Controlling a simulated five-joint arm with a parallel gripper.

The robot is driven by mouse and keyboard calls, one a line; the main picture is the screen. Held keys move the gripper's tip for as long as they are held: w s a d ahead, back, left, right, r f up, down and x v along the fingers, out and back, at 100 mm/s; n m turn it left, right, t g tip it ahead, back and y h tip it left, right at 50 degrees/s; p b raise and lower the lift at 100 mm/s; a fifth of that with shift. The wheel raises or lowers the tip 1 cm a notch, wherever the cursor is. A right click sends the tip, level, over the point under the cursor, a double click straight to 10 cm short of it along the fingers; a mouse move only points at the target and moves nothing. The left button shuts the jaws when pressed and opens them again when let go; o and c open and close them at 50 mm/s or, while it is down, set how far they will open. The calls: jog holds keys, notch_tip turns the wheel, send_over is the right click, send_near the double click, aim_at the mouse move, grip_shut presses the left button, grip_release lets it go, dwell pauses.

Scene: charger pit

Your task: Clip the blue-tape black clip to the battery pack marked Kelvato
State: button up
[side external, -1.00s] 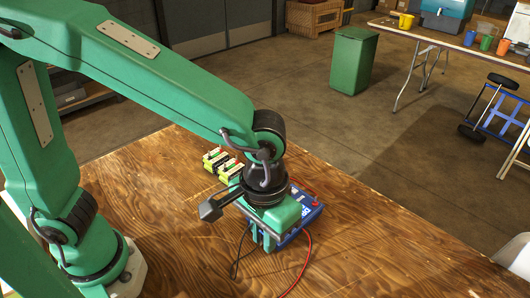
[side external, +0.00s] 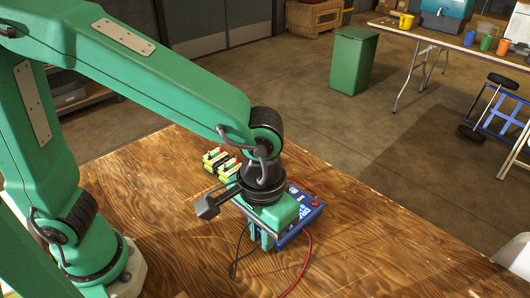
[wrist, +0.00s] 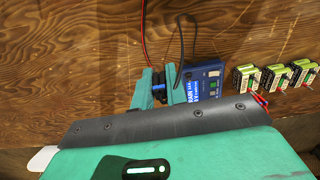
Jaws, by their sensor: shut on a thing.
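My gripper (wrist: 161,88) is shut on the black clip with blue tape (wrist: 158,94), seen between its fingers in the wrist view. In the side view my gripper (side external: 262,238) is just in front of the blue charger, and the clip is hidden there. Yellow-green battery packs stand in a row in the wrist view: one nearest the charger (wrist: 245,78), a middle one (wrist: 275,78) and a far one (wrist: 303,73). Their brand marks are too small to read, so I cannot tell which is Kelvato. In the side view, packs show behind my arm (side external: 214,160).
The blue charger (side external: 303,218) sits beside my gripper; it also shows in the wrist view (wrist: 206,78). A black cable (wrist: 181,45) and a red cable (side external: 309,250) trail over the wooden table (side external: 380,250). The table's right side is clear.

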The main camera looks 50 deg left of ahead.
jog(key=shift+w+a+f, duration=0.4)
jog(key=shift+w+a, duration=1.7)
jog(key=shift+a, duration=1.45)
jog(key=shift+w+a+f, duration=0.4)
jog(key=shift+w+a, duration=1.75)
jog(key=shift+a, duration=1.35)
jog(key=shift+w+a+f, duration=0.4)
jog(key=shift+w+a, duration=1.7)
jog(key=shift+a, duration=1.45)
jog(key=shift+f, duration=0.2)
jog(key=shift+f, duration=3.25)
jog(key=shift+f, duration=0.25)
jog(key=o, duration=0.8)
jog(key=shift+o, duration=0.2)
